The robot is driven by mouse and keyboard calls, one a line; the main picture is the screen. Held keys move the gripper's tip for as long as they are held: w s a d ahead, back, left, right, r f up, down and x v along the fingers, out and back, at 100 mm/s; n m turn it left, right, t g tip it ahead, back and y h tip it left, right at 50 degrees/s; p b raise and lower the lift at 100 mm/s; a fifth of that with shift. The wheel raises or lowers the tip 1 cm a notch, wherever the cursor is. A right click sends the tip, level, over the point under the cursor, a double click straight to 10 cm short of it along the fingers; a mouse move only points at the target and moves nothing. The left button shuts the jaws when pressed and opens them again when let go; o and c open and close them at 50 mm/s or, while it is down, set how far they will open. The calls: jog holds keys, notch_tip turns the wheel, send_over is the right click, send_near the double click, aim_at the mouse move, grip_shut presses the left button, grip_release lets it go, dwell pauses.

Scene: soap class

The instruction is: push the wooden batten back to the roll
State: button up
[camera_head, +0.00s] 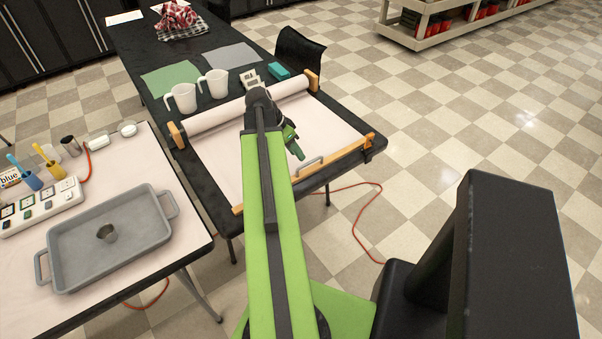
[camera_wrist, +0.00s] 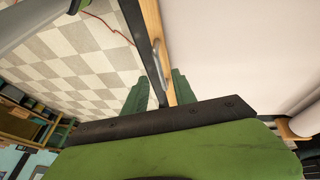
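The wooden batten (camera_head: 345,154) lies across the paper at the table's near edge, with a grey metal handle (camera_head: 308,166) on it. The white paper roll (camera_head: 213,118) lies at the far side of the paper, between wooden end blocks. The paper is unrolled flat between roll and batten. My arm hides part of the batten and roll.
Two white mugs (camera_head: 182,98), a grey cloth (camera_head: 230,56), a green cloth (camera_head: 170,78) and a teal block (camera_head: 279,72) are behind the roll. A side table at left holds a grey tray (camera_head: 140,235). An orange cable (camera_head: 356,220) lies on the floor.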

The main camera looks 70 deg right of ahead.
jog(key=b, duration=0.3)
send_over(302, 172)
notch_tip(302, 172, down, 5)
jog(key=shift+r, duration=0.1)
jog(key=shift+c, duration=0.4)
jog(key=shift+r, duration=0.1)
grip_shut()
jog(key=shift+w, duration=0.1)
dwell(0.4)
